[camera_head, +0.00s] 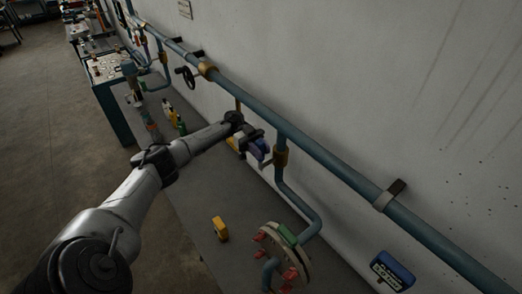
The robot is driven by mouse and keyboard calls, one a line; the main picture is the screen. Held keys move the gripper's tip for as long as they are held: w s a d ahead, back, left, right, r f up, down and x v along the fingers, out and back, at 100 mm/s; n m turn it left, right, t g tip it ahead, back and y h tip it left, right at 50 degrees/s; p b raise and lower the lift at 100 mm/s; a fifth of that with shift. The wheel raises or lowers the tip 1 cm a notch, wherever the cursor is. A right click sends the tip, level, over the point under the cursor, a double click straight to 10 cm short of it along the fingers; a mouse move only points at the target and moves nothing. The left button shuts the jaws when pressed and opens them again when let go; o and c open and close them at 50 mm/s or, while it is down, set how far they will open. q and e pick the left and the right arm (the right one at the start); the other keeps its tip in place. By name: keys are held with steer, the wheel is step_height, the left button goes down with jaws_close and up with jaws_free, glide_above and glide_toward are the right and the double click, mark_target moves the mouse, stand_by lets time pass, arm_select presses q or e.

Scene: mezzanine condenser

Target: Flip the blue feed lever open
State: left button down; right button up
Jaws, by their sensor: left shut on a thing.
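The blue feed lever (259,146) shows as a small blue piece beside a brass fitting (281,156) on the pipe branch, near the middle of the camera_head view. My left arm reaches in from the lower left, and my left gripper (257,151) is at the lever, shut on it. The fingers and wrist hide part of the lever, so its exact angle is hard to tell. My right gripper is not in view.
A teal pipe (334,164) runs along the wall above the grey bench (190,215). A yellow object (220,229) and a round flange with red clamps (288,262) are in front. A blue box (392,270) is at lower right. Bottles (170,113) stand farther back.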

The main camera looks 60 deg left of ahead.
arm_select(q)
steer(key=c, duration=0.9)
jaws_free()
steer(key=shift+a+f, duration=0.1)
steer(key=shift+a, duration=0.1)
steer(key=shift+a+b, duration=0.3)
steer(key=shift+b, duration=0.1)
steer(key=a+b, duration=0.4)
steer(key=s+a+b, duration=0.1)
steer(key=a+b, duration=0.1)
steer(key=shift+a+r, duration=0.2)
steer(key=shift+a, duration=0.1)
steer(key=shift+r, duration=0.1)
